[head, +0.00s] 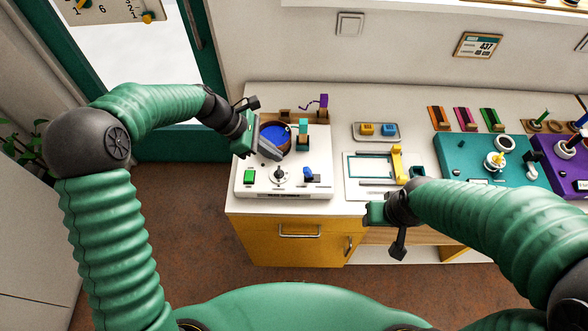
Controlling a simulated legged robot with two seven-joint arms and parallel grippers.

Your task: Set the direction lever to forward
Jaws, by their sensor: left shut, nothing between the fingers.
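A white machine (247,187) stands at the left end of the counter. Its front panel has a green button (250,176), a round dial (278,174) in the middle and a small blue lever (308,174) on the right. I take the blue lever to be the direction lever; its label is too small to read.
A white frame with a yellow arm (397,163) lies right of the machine. A grey tray (362,138) with blue and yellow blocks is behind it. Teal (452,154) and purple (548,152) machines stand farther right. A turquoise-topped post (303,132) rises beside the bowl.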

